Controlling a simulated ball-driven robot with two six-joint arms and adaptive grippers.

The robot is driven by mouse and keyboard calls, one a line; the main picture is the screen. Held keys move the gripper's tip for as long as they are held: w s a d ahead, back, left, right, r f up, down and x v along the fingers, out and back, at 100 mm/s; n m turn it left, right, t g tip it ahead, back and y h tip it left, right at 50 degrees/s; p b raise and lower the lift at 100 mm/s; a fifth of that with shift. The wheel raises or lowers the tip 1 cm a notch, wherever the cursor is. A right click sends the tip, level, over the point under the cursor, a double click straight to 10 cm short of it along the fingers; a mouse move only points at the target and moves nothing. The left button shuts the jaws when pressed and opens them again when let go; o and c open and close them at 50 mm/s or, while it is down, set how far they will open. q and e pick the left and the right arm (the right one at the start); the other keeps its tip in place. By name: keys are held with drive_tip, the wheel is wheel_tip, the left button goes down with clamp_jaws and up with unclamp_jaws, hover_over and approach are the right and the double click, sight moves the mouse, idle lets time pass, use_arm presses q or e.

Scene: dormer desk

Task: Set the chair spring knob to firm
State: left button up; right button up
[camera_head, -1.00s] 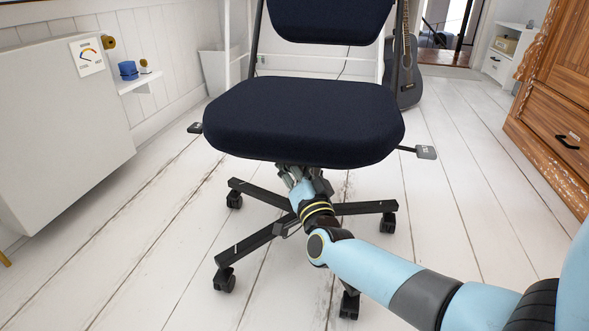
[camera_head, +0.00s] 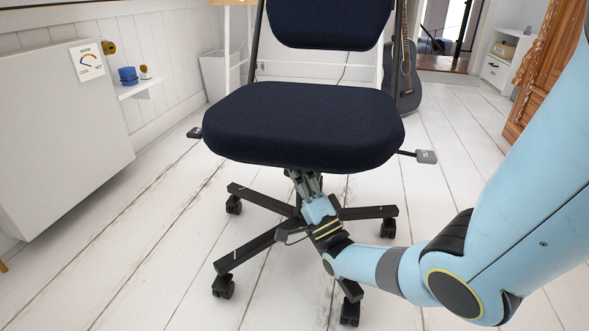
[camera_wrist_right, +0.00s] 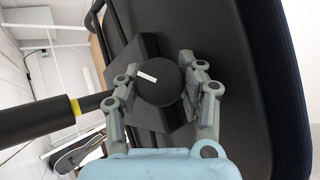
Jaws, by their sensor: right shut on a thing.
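The office chair (camera_head: 300,125) has a dark blue seat on a black star base with casters. In the right wrist view the round black spring knob (camera_wrist_right: 158,84) with a white mark sits on the underside of the seat. My right gripper (camera_wrist_right: 157,86) has its two fingers on either side of the knob and is shut on it. In the head view my right gripper (camera_head: 303,180) reaches up under the seat's front, where the seat hides the knob. Any firm or soft labels cannot be made out. My left gripper is not in view.
Side levers (camera_head: 426,156) stick out from both sides of the seat. Plank floor around the chair is mostly clear.

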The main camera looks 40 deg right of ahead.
drive_tip(key=shift+m+t, duration=0.3)
drive_tip(key=shift+m, duration=0.1)
drive_tip(key=shift+m+t+y, duration=0.3)
drive_tip(key=shift+y, duration=0.1)
idle(0.4)
drive_tip(key=o, duration=1.2)
drive_tip(key=shift+s, duration=0.1)
